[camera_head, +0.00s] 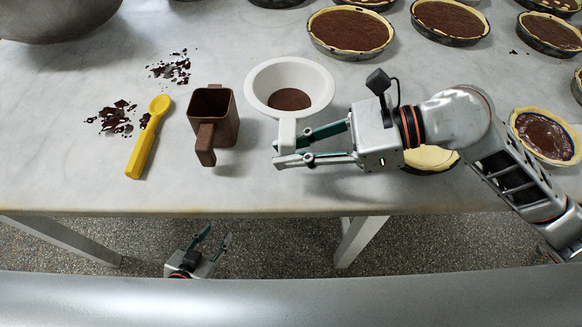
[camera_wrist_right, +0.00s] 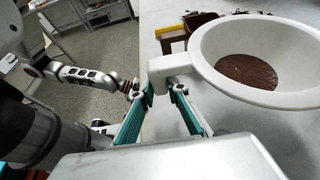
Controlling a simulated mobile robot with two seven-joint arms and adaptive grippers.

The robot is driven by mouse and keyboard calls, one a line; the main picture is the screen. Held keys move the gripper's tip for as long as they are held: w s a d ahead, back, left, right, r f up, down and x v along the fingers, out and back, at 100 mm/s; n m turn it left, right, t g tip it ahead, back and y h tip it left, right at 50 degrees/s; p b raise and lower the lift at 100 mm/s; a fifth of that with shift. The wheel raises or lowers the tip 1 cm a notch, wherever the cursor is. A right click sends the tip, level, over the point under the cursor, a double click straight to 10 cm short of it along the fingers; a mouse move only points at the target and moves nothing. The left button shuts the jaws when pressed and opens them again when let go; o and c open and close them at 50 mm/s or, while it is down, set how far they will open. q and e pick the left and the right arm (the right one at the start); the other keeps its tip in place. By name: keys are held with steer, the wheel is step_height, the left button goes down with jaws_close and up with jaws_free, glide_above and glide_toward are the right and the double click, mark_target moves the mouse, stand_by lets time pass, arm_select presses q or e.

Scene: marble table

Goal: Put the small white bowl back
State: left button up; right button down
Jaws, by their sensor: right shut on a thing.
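The small white bowl (camera_head: 262,78), with a short handle and brown material in its bottom, is near the middle of the table in the head view. In the right wrist view the bowl (camera_wrist_right: 210,50) is at the upper right, upright. My right gripper (camera_head: 280,148) is shut on the bowl's handle (camera_wrist_right: 170,68), one finger on each side. I cannot tell whether the bowl touches the table. My left gripper (camera_head: 216,237) is open and empty, low in front of the table edge.
A brown square jug (camera_head: 226,128) stands just left of the bowl. A yellow spoon (camera_head: 143,150) and chocolate shavings (camera_head: 113,118) lie further left. Several chocolate tarts (camera_head: 350,32) fill the back right. A pale tart (camera_head: 431,158) sits beneath my right wrist. A metal bowl (camera_head: 60,18) is back left.

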mark_target(291, 180)
steer(key=shift+f, duration=3)
steer(key=shift+f, duration=0.15)
steer(key=c, duration=2)
jaws_free()
